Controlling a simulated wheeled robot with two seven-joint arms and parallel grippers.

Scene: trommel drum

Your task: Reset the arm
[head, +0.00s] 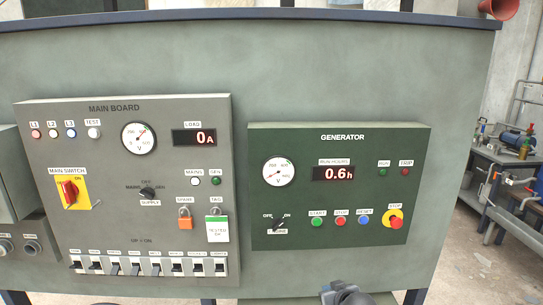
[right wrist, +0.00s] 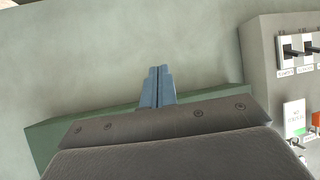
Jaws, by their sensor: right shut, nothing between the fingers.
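My right gripper (right wrist: 158,78) shows in the right wrist view with its two blue-grey fingers together and nothing between them. Behind the fingers are the pale green wall and the edge of the green generator panel (right wrist: 60,130). In the head view a dark part of my right arm shows at the bottom edge, below the generator panel (head: 340,235); the fingers cannot be made out there. My left gripper is not in view.
The grey main board (head: 110,225), with a red main switch (head: 69,192) and a row of breakers, is left of the generator panel. An orange padlock (head: 185,221) and a tag (head: 217,230) hang on it. A cluttered workbench (head: 505,160) stands at the far right.

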